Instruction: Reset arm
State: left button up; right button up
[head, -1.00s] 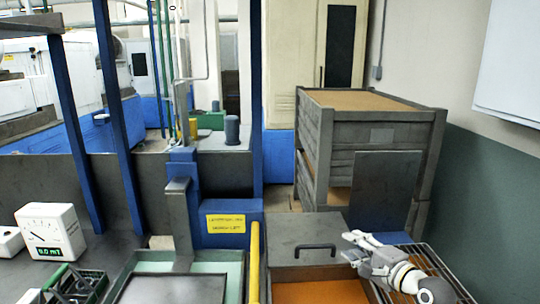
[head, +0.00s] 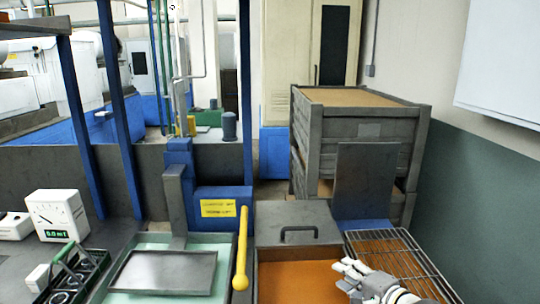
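My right gripper (head: 354,278) is at the lower right of the head view, above the area between the orange-bottomed bin (head: 297,280) and the wire rack (head: 395,252). Its fingers point up and to the left. I see nothing held in it, but whether the fingers are open or shut is too small to tell. My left gripper is not in the head view.
A lidded box with a black handle (head: 299,233) stands behind the bin. A yellow lever (head: 241,250) rises beside a grey tray (head: 165,272). A gauge (head: 56,215) and a dark basket (head: 75,280) are at left. Stacked grey crates (head: 350,130) stand behind.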

jog(key=s+a+f+n+g+h, duration=0.1)
jog(key=s+f+n+g, duration=0.25)
jog(key=s+f, duration=0.5)
jog(key=s+a+f+n+g+h, duration=0.2)
jog(key=s+f+n, duration=0.25)
jog(key=s, duration=0.65)
jog(key=s+d+f+n+g+h, duration=0.2)
jog(key=s+n, duration=0.1)
jog(key=s, duration=0.6)
jog(key=s+d+f+n+g+h, duration=0.1)
jog(key=s+d+n+g, duration=0.1)
jog(key=s, duration=0.7)
notch_tip(320, 180, down, 32)
jog(key=s+r+b, duration=0.1)
jog(key=b, duration=0.4)
pick_arm(q)
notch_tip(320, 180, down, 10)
jog(key=b, duration=0.4)
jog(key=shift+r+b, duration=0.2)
jog(key=shift+b, duration=0.1)
pick_arm(e)
jog(key=s+d+f+g, duration=0.2)
jog(key=s+d+f, duration=0.1)
jog(key=s+f, duration=1.4)
notch_tip(320, 180, down, 4)
jog(key=shift+f+n, duration=0.1)
jog(key=shift+n, duration=0.2)
